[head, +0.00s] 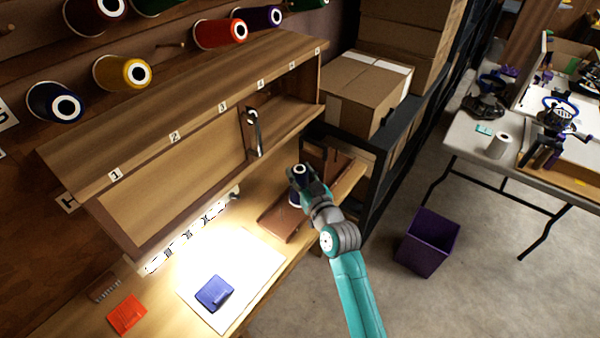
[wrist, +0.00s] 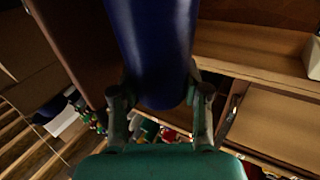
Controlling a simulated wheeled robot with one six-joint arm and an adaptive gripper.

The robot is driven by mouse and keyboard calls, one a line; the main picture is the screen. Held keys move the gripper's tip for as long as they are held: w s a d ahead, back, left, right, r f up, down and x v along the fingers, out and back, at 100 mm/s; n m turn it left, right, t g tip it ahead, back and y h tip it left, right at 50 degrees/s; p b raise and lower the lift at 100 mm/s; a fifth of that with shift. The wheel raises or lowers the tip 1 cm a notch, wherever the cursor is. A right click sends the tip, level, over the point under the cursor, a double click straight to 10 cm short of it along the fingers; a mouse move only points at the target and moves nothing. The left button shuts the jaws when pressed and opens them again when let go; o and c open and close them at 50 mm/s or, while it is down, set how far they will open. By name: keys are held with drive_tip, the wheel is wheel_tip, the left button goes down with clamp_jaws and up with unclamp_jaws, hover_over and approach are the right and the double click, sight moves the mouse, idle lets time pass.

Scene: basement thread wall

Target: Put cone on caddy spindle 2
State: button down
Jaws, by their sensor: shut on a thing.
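A dark blue thread cone (head: 295,199) with a pale ring at its top end is held in my gripper (head: 304,184). In the wrist view the blue cone (wrist: 152,50) fills the upper middle, with my gripper's fingers (wrist: 160,97) pressed on its two sides. The brown wooden caddy (head: 279,222) stands on the bench's right end, below and behind the cone in the head view. The cone and my gripper cover the caddy's middle. Its spindles are mostly hidden, and I cannot tell which is spindle 2 or whether the cone touches the caddy.
Several thread cones hang on the wall above. A white sheet (head: 243,262) with a blue object (head: 214,293) lies left on the bench. Cardboard boxes (head: 362,90) stand on a dark rack behind the caddy.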

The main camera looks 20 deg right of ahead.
drive_tip(key=shift+f, duration=0.2)
drive_tip(key=shift+c, duration=2.4)
unclamp_jaws()
drive_tip(key=shift+s, duration=0.1)
